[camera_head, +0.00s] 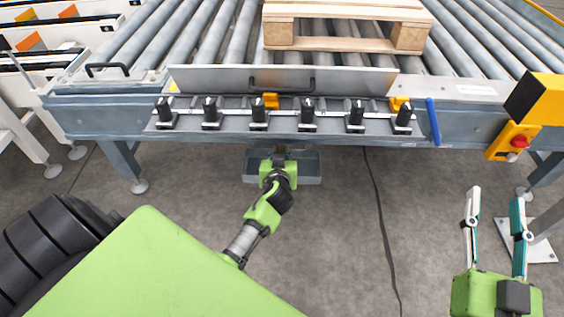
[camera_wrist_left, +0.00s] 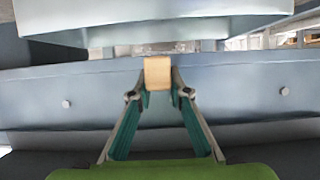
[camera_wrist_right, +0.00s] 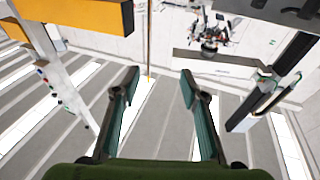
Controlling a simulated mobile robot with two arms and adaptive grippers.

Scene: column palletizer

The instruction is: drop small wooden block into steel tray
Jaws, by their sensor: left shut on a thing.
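The small wooden block (camera_wrist_left: 157,72) is pinched between the two fingertips of my left gripper (camera_wrist_left: 158,88) in the left wrist view. In the head view my left gripper (camera_head: 280,152) reaches to the front edge of the conveyor, and its fingertips and the block are hard to make out. A grey metal tray (camera_head: 308,168) shows in the head view under the conveyor edge, and my left gripper overlaps it from above; I cannot tell the height between them. My right gripper (camera_head: 495,196) is open and empty at the right, and its spread fingers also show in the right wrist view (camera_wrist_right: 160,80).
The roller conveyor (camera_head: 460,58) carries a wooden pallet (camera_head: 345,12). A rail with several black clamps (camera_head: 307,112) runs along its front. A blue pen-like object (camera_head: 433,122) and a yellow box with a red button (camera_head: 512,141) are at the right. The floor between my arms is clear.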

